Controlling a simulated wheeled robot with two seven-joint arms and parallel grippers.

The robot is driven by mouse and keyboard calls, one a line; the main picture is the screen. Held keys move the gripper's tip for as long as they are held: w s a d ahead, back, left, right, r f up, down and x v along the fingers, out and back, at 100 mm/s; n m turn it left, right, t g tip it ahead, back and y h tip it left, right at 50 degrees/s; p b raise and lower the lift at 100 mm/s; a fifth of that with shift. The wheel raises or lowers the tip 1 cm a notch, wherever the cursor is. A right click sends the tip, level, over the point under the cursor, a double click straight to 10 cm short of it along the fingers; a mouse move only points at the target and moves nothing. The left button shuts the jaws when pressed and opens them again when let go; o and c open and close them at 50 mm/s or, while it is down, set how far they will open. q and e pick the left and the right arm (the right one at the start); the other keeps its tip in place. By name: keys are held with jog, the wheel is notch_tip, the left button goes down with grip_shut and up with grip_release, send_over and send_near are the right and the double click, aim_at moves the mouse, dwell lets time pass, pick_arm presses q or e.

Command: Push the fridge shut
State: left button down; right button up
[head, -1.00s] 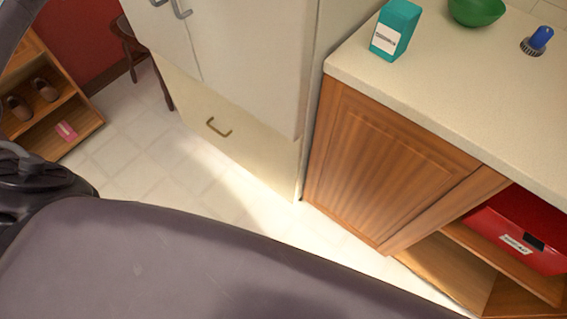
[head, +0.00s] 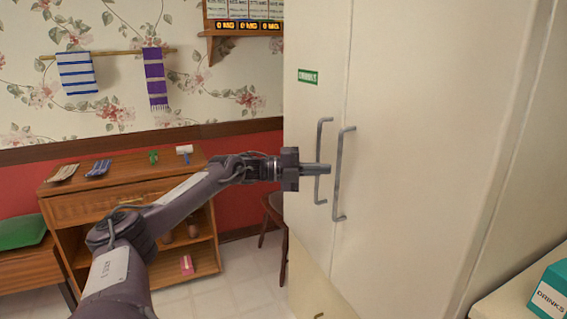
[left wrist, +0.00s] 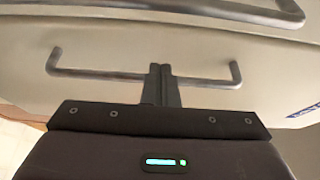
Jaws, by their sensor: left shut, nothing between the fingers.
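The fridge (head: 430,120) is a tall cream cabinet with two upper doors side by side. Its left door (head: 310,120) carries a small green label and a grey bar handle (head: 319,150); the right door has a longer handle (head: 339,180). Both doors look about flush in the head view; I cannot tell whether a small gap remains. My left gripper (head: 326,169) is shut and empty, its fingertips in front of the left door by its handle. The left wrist view shows the shut fingertips (left wrist: 160,70) overlapping the nearer handle (left wrist: 100,74); contact is unclear. My right gripper is out of view.
A wooden shelf unit (head: 130,185) stands left, below my left arm. A chair (head: 274,215) is between it and the fridge. A counter (head: 490,300) with a teal drinks box (head: 552,290) is at lower right. Floor (head: 240,290) shows at bottom centre.

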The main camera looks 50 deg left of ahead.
pick_arm(q)
jog(key=a+p, duration=0.1)
jog(key=a, duration=0.9)
jog(key=shift+f+p, duration=0.15)
jog(key=shift+p, duration=0.25)
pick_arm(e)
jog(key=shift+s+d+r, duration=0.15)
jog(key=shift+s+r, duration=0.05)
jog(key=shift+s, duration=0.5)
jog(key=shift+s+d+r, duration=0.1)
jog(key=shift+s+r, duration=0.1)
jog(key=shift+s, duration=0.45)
